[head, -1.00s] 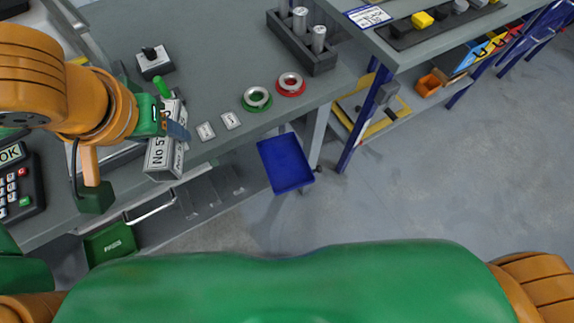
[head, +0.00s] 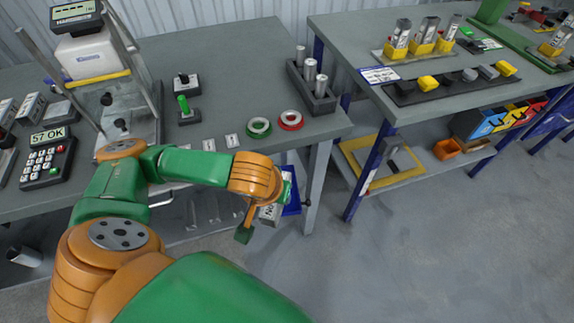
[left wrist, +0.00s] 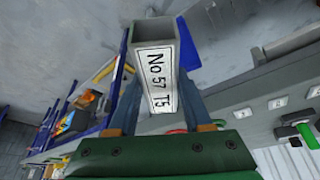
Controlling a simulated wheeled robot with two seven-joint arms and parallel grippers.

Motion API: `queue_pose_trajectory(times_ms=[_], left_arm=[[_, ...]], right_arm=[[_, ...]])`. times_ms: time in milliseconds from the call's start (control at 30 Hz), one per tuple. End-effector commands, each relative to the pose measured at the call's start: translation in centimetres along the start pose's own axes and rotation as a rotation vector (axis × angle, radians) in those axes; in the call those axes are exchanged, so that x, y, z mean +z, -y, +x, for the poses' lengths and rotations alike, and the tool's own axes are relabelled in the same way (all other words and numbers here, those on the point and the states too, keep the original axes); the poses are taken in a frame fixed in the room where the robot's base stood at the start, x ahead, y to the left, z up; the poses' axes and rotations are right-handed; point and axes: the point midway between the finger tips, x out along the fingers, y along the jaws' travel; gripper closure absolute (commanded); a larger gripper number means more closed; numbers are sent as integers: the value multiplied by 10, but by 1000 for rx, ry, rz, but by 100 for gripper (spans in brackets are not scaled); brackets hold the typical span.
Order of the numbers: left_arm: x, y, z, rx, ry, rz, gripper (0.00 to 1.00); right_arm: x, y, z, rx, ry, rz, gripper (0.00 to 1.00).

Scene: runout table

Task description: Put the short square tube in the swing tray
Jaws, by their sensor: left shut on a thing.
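The short square tube (head: 268,215) is a grey hollow tube with a white label reading "No 57". My left gripper (head: 284,191) is shut on it. In the left wrist view the tube (left wrist: 150,40) stands between the two blue-grey fingers of the gripper (left wrist: 165,120), open end showing. The blue swing tray (head: 293,205) hangs at the table's front edge, partly hidden behind the gripper and tube. The tube overlaps the tray's left side in the head view; its height over the tray cannot be told. The tray shows as a blue patch (left wrist: 190,50) beside the tube. My right gripper is out of view.
A green ring (head: 258,127) and a red ring (head: 291,120) lie on the table near the tray. A dark rack (head: 312,90) holds several metal cylinders behind them. A blue table leg (head: 367,175) stands to the right. The floor in front is clear.

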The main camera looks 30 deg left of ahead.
Motion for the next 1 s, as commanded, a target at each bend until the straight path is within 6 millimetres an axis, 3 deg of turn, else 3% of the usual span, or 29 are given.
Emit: queue_pose_trajectory(times_ms=[267,367,600,633,667,767,800,900,1000], left_arm=[[29,32,26,-13,2,-23,100],[30,35,40,-11,-5,-24,100],[5,34,84,-6,-13,-28,100],[0,34,85,-3,-9,-27,100],[-12,34,84,-6,-1,-30,100],[-38,35,111,-6,3,-30,100],[-38,35,130,-5,2,-27,100],[-47,35,156,-6,1,-26,100],[-54,35,167,-6,-1,-24,100]], right_arm=[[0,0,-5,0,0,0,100],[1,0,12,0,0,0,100],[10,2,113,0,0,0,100],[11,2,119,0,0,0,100],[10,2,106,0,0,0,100],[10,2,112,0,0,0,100],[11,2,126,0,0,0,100],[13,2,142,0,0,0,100],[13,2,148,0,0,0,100]])
